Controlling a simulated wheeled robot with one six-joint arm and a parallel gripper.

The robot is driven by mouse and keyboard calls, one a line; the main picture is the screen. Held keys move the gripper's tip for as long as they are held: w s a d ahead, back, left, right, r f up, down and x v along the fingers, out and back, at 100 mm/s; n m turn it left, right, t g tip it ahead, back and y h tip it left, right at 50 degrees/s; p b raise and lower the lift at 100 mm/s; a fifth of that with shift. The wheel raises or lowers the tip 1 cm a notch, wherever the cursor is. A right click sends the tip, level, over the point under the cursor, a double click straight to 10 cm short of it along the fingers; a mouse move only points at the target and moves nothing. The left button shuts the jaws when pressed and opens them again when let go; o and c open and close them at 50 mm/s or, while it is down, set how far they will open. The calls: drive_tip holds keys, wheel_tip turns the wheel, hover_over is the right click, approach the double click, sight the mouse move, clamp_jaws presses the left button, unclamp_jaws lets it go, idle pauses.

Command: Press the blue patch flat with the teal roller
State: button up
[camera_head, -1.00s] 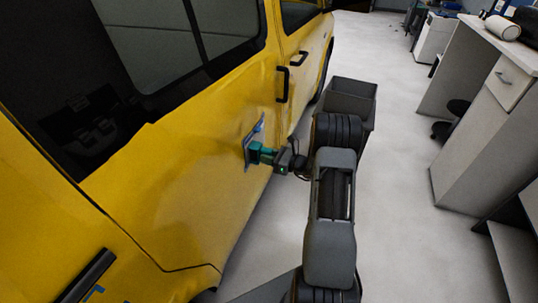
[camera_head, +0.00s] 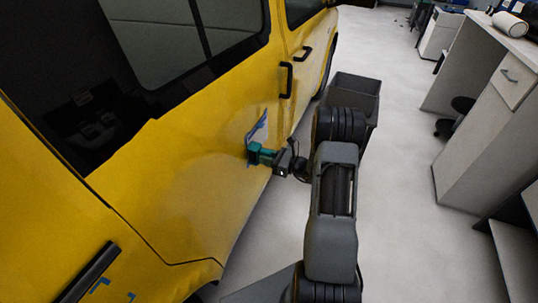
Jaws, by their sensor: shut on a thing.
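The blue patch (camera_head: 261,125) is on the yellow car door, seen edge-on as a thin blue and grey shape. The teal roller (camera_head: 255,153) is at the lower part of the patch, against or very close to the door; contact cannot be made out. My gripper (camera_head: 276,158) is shut on the roller and points left toward the door. The roller and gripper hide part of the patch's lower end.
The yellow car (camera_head: 165,170) fills the left, with black door handles (camera_head: 284,82) near the patch. A grey bin (camera_head: 354,93) stands behind my arm. A white cabinet (camera_head: 490,125) is at right. Pale floor (camera_head: 405,110) lies free between.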

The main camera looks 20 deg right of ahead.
drive_tip(key=shift+s, duration=0.15)
drive_tip(key=v, duration=0.6)
drive_tip(key=shift+s+d, duration=0.25)
drive_tip(key=shift+s, duration=0.05)
idle(0.7)
